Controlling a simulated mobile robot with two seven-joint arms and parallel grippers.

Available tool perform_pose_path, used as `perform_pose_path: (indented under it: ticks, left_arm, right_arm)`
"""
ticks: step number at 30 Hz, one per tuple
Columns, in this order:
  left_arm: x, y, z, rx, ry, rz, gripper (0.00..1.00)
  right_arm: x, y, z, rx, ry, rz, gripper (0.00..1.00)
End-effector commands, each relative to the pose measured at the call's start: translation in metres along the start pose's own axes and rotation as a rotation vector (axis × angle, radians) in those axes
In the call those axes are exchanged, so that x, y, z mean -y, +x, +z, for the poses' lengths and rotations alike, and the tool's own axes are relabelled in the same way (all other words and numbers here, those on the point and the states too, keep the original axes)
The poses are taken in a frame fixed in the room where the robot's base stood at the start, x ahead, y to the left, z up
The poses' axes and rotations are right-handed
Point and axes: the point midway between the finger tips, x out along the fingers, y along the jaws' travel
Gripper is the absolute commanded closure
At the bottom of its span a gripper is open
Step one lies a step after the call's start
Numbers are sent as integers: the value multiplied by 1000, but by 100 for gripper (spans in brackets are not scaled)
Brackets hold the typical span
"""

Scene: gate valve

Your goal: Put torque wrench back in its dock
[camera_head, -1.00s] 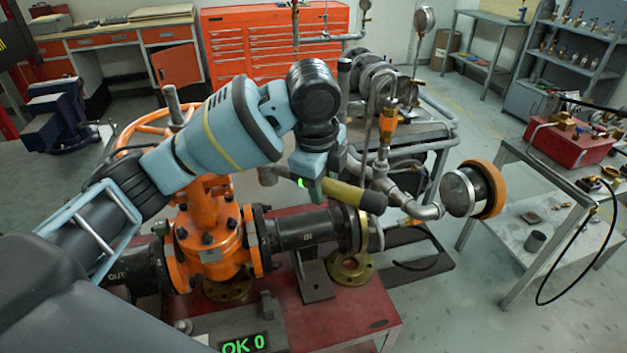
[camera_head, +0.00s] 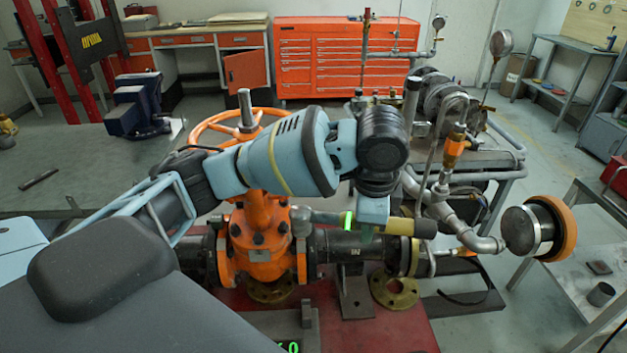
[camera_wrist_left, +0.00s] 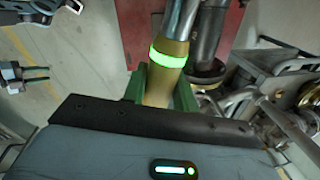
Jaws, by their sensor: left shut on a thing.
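The torque wrench has a yellow handle (camera_head: 398,227) with a dark end cap, a glowing green ring and a metal shaft pointing left. My left gripper (camera_head: 372,217) is shut on the handle beside the ring and holds the wrench nearly level, in front of the black pipe in the head view. In the left wrist view, the yellow handle (camera_wrist_left: 167,82) lies between the green fingers, with the shaft running up. My right gripper is not in view.
An orange gate valve (camera_head: 258,245) with a handwheel stands on a red bench (camera_head: 395,330), below and left of the wrench. A large round gauge (camera_head: 535,230) and pipes are to the right. A grey table (camera_head: 75,165) with a vise is at the left.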

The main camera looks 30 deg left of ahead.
Motion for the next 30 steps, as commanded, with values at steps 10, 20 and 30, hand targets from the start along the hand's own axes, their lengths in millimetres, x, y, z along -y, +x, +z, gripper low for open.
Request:
perform_pose_path:
  ticks: [10,20,30]
  left_arm:
    - [-25,25,24,82,-512,-4,100]
    - [-49,46,47,151,-950,-3,100]
    - [-59,53,56,177,-1119,-4,100]
  right_arm:
    - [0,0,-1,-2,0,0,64]
    - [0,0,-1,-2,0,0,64]
    - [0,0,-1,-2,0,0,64]
